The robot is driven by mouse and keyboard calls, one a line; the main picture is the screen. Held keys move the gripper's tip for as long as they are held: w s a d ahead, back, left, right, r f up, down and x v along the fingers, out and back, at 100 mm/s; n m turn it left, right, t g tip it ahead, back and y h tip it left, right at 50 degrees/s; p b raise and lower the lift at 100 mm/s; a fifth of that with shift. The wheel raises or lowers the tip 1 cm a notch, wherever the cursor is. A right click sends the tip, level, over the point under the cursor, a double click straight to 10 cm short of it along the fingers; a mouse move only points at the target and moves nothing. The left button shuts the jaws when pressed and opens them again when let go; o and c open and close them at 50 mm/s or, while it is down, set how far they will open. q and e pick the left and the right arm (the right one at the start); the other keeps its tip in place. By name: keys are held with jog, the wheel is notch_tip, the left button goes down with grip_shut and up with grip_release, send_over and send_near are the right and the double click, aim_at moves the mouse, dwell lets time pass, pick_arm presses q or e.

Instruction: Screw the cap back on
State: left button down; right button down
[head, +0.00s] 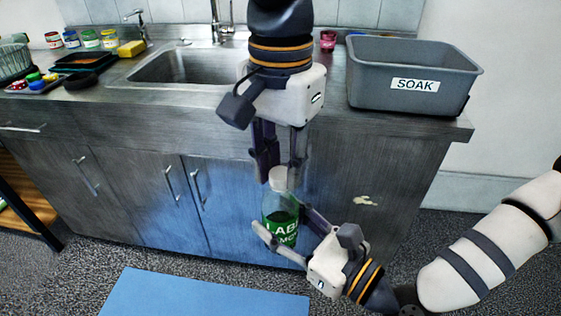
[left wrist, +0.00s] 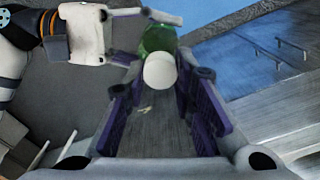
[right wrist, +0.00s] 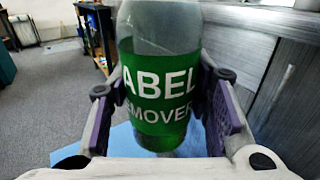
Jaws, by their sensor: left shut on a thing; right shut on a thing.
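The clear bottle (head: 281,212) has a green label reading "LABEL REMOVER", and it is upright in front of the cabinet. My right gripper (head: 284,233) is shut around its body; the label fills the space between the fingers in the right wrist view (right wrist: 158,95). The white cap (head: 278,175) is at the bottle's mouth. My left gripper (head: 279,168) points down from above and is shut on the cap. The left wrist view shows the cap (left wrist: 160,71) between the fingertips, with the green bottle (left wrist: 157,38) beyond. Whether the threads are engaged is hidden.
The steel counter (head: 320,118) with a sink (head: 185,66) stands behind. A grey bin marked SOAK (head: 370,92) is at its right end. Jars, a yellow sponge (head: 131,48) and trays are at the left. A blue mat (head: 205,292) lies on the floor.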

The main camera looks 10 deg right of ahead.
pick_arm(q)
jog(key=m, duration=0.3)
jog(key=c, duration=1.3)
grip_release()
jog(key=shift+c, duration=0.2)
jog(key=shift+r, duration=0.1)
notch_tip(320, 180, up, 4)
jog(key=shift+r, duration=0.15)
notch_tip(320, 180, up, 4)
jog(key=n, duration=0.3)
jog(key=shift+f+n, duration=0.25)
jog(key=shift+n, duration=0.05)
jog(key=shift+c, duration=0.4)
